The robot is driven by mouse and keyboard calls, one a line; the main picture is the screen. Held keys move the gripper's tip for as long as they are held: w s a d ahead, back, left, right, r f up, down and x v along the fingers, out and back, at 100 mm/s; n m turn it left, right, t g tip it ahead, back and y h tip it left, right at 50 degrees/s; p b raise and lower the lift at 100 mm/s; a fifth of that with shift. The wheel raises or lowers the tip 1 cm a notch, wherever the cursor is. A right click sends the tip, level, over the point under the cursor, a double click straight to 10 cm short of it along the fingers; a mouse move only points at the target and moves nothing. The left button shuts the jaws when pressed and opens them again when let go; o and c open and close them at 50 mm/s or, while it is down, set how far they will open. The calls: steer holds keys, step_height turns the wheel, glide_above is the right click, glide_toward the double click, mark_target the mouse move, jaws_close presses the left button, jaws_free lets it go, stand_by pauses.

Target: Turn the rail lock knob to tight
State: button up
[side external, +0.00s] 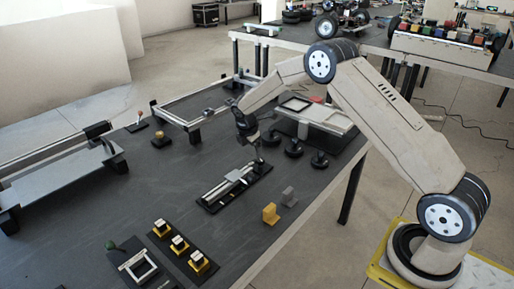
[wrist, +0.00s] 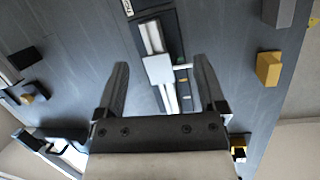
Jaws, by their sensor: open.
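The linear rail (side external: 222,190) lies on a black base plate on the dark table, with a pale carriage (side external: 237,175) on it. In the wrist view the carriage (wrist: 158,69) sits on the rail (wrist: 152,36) just beyond and between my fingertips. A small pale piece (wrist: 183,66) sticks out from the carriage's right side; I cannot tell whether it is the lock knob or how it is turned. My gripper (wrist: 162,80) is open and empty, pointing down. In the side view my gripper (side external: 258,158) is over the rail's far right end, and contact there is unclear.
A yellow block (side external: 270,214) and a grey block (side external: 289,196) stand right of the rail. Several black round knobs (side external: 293,148) stand behind it. Yellow-and-black fixtures (side external: 180,244) are in front. Bare table lies left of the rail.

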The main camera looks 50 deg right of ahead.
mark_target(259, 159)
steer(key=w+d+f+n+h, duration=0.1)
steer(key=w+d+f+n, duration=0.1)
steer(key=d+f+n, duration=0.1)
steer(key=shift+w+d+f+g, duration=0.35)
steer(key=shift+d+f, duration=0.25)
steer(key=shift+d, duration=0.3)
steer(key=shift+f, duration=0.1)
steer(key=shift+x, duration=3.8)
steer(key=shift+w, duration=0.1)
jaws_close()
